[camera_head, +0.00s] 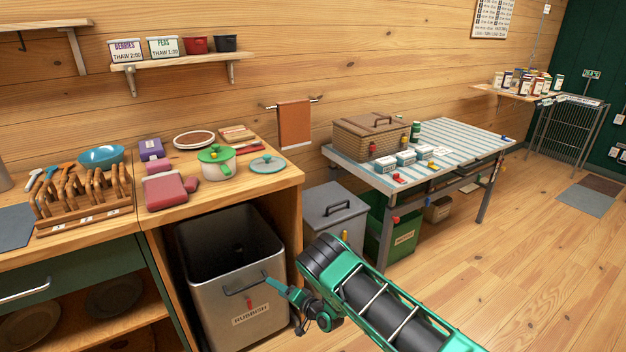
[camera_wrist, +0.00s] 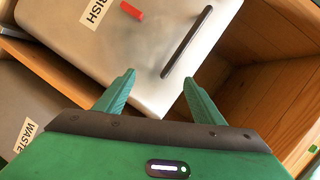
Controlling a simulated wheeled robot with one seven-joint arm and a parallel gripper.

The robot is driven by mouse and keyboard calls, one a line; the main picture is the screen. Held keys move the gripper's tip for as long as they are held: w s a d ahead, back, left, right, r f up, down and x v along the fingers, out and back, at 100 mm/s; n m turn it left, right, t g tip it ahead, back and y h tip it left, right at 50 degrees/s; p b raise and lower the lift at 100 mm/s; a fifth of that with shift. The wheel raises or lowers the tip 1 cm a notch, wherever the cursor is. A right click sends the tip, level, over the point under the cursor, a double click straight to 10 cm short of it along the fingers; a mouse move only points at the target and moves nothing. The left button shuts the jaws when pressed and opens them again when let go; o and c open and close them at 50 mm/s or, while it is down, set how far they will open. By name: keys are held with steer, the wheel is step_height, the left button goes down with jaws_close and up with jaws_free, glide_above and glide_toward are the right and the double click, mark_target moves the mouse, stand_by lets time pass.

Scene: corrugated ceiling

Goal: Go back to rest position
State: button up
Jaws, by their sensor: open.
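My gripper (camera_wrist: 158,82) is open in the wrist view, its two green fingers apart with nothing between them. In front of it is the metal rubbish bin (camera_wrist: 130,45) with a dark bar handle and a red tab. In the head view my green and black arm reaches in from the lower right, and my gripper (camera_head: 270,281) is close to the front of the rubbish bin (camera_head: 222,318), near its handle. I cannot tell whether a finger touches it. The bin is open-topped, pulled out partly from under the wooden counter.
The counter (camera_head: 285,181) carries a green-lidded pot (camera_head: 217,164), a dish rack (camera_head: 85,200) and purple packs. A lidded grey bin (camera_head: 333,215) and a green crate (camera_head: 401,240) stand right of the rubbish bin. A striped table (camera_head: 463,140) holds a wicker basket (camera_head: 371,139).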

steer(key=w+d+r+h, duration=0.3)
steer(key=w+d+r, duration=0.2)
steer(key=d+r, duration=0.4)
steer(key=w+d+r+h, duration=0.2)
steer(key=w+d+r, duration=0.3)
steer(key=d+r, duration=0.45)
steer(key=s+d+r+g+h, duration=0.1)
steer(key=s+d+r+h, duration=0.1)
steer(key=s+d+r, duration=0.5)
steer(key=s+d+r+g+h, duration=0.2)
steer(key=d+r+h, duration=0.1)
steer(key=d+r, duration=0.8)
steer(key=s+d+r+m+g+h, duration=0.15)
steer(key=s+d+r, duration=0.25)
steer(key=s+d, duration=0.6)
steer(key=s+d+r+n+g, duration=0.15)
steer(key=s+d+r, duration=0.35)
steer(key=s, duration=0.9)
steer(key=s+d+r+m+g, duration=0.1)
steer(key=s+g, duration=0.3)
steer(key=s, duration=2.2)
steer(key=shift+s+d+r+m, duration=0.15)
steer(key=shift+s+d+m, duration=0.25)
steer(key=shift+m, duration=0.3)
steer(key=shift+y, duration=0.25)
